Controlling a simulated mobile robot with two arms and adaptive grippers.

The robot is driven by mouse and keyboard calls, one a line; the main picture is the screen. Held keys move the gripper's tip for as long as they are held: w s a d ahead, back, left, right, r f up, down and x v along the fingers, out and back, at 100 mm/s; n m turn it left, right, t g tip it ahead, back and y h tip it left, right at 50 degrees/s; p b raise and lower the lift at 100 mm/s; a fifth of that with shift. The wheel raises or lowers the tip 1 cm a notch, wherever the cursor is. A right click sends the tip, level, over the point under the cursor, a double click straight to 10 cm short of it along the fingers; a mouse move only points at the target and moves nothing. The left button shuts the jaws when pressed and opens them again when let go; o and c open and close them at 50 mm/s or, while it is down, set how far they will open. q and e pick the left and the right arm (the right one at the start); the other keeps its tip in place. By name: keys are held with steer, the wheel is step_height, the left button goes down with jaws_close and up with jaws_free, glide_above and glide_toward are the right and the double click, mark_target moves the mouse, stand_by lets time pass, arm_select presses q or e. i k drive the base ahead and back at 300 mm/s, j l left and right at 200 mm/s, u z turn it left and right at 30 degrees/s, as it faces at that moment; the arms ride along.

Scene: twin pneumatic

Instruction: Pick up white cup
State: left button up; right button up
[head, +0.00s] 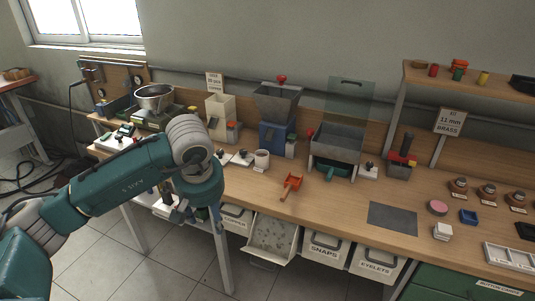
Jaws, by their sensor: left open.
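The white cup (262,160) stands upright on the wooden bench (335,202), left of the middle of the head view. A small white plate-like device stands just left of it. My left arm comes in from the left. Its gripper (178,213) points down at the bench's front edge, to the left of the cup and nearer to me, apart from it. The gripper is open; its fingers are small and partly hidden by the wrist. My right gripper is not in view.
A red tool (291,184) lies right of the cup. A blue-based hopper (275,120) and a clear-shielded hopper (337,143) stand behind. A metal bowl (154,97) sits on a scale at left. A dark mat (392,218) lies at right. An open bin (271,237) hangs below the front edge.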

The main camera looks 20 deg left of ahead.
mark_target(261, 160)
steer(key=i, duration=1.35)
